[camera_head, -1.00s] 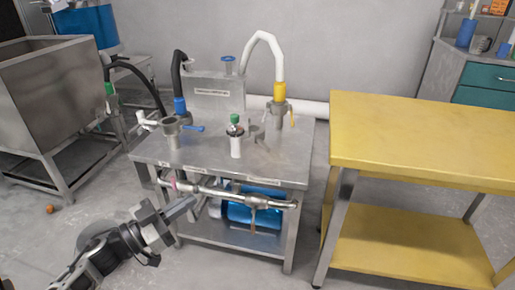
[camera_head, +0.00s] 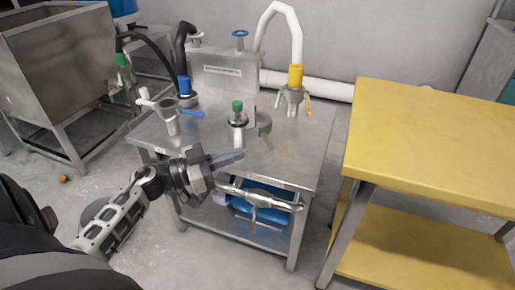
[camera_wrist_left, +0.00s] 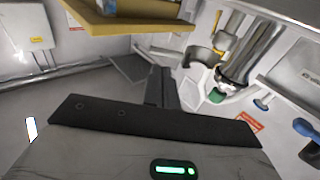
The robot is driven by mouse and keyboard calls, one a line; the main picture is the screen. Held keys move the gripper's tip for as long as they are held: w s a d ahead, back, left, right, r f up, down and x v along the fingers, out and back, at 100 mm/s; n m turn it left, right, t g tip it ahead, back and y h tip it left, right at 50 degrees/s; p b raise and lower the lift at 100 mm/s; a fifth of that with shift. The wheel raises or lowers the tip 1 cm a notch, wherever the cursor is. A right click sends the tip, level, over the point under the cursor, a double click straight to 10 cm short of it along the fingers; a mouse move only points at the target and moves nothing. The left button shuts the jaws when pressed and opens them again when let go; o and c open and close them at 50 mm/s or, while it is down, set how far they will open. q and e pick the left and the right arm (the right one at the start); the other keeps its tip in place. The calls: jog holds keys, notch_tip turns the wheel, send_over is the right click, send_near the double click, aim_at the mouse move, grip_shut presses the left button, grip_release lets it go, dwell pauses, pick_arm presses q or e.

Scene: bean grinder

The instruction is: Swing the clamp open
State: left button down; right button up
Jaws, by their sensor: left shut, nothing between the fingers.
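A grey curved clamp (camera_head: 264,124) sits on the steel table top, just right of an upright pipe with a green cap (camera_head: 237,106). In the left wrist view the clamp (camera_wrist_left: 204,56) shows as a curved grey band near the green cap (camera_wrist_left: 217,96). I cannot tell how far its halves stand apart. My left gripper (camera_head: 240,155) is shut and empty. Its fingers appear in front of and below the green-capped pipe and clamp, with a visible gap to them. In the left wrist view the fingers (camera_wrist_left: 160,86) point toward that side. My right gripper is not in view.
The steel table (camera_head: 300,165) carries a blue-collared fitting (camera_head: 184,88) at left and a yellow-collared white hose (camera_head: 295,75) at back right. A pipe (camera_head: 262,197) runs along its front. A yellow table (camera_head: 430,130) stands to the right.

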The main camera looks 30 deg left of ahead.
aim_at(266, 130)
pick_arm(q)
jog(key=x, duration=0.6)
jog(key=shift+w+d+b, duration=0.15)
jog(key=shift+b, duration=0.25)
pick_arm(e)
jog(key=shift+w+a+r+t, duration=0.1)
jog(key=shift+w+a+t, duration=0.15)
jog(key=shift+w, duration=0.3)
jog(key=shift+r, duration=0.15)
